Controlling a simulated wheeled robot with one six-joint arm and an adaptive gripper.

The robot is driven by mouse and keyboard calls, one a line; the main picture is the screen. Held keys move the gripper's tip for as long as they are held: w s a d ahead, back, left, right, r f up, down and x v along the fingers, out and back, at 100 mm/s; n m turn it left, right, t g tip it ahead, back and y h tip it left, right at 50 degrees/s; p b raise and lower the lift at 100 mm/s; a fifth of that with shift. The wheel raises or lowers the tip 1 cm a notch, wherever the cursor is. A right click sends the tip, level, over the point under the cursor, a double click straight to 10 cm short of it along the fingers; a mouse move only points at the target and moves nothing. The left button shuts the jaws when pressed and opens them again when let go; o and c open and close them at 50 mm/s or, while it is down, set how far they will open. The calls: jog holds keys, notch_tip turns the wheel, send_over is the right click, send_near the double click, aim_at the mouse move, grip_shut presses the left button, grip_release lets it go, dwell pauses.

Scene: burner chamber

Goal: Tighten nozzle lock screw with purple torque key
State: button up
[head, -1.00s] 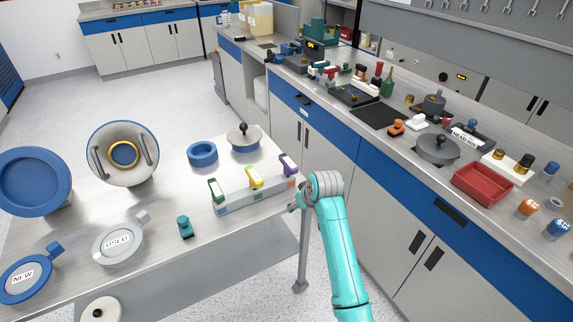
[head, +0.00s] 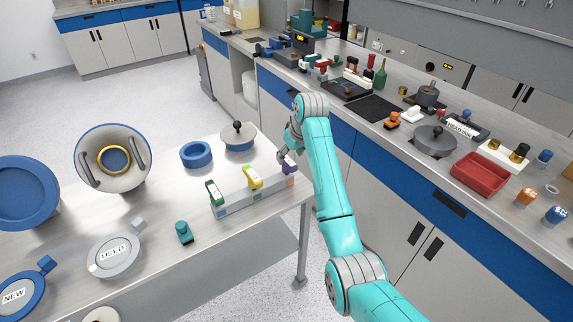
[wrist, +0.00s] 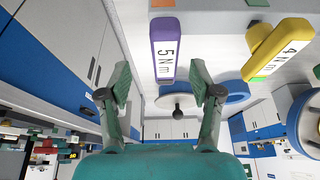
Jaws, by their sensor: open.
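The purple torque key (head: 290,166) stands at the right end of a grey key rack (head: 232,205) on the near table. In the wrist view the purple key (wrist: 164,50), marked 5 Nm, lies just beyond my open fingers. My gripper (wrist: 162,80) is open and empty; in the head view my gripper (head: 286,153) is beside the purple key, partly hidden by my arm. A yellow key (head: 252,177), marked 4 Nm in the wrist view, and a green key (head: 214,193) share the rack. A round chamber with a gold ring (head: 115,159) stands at left; I cannot make out the lock screw.
A blue ring (head: 196,154) and a grey lid with a black knob (head: 238,138) sit behind the rack. A teal item (head: 184,232) and the USED disc (head: 113,257) lie in front. The cluttered counter with a red tray (head: 481,174) runs along the right.

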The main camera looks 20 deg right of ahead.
aim_at(285, 164)
jog(key=shift+a+x, duration=0.15)
jog(key=shift+x, duration=1.35)
jog(key=shift+a+x, duration=0.15)
jog(key=shift+x, duration=1.4)
jog(key=shift+r, duration=0.1)
grip_shut()
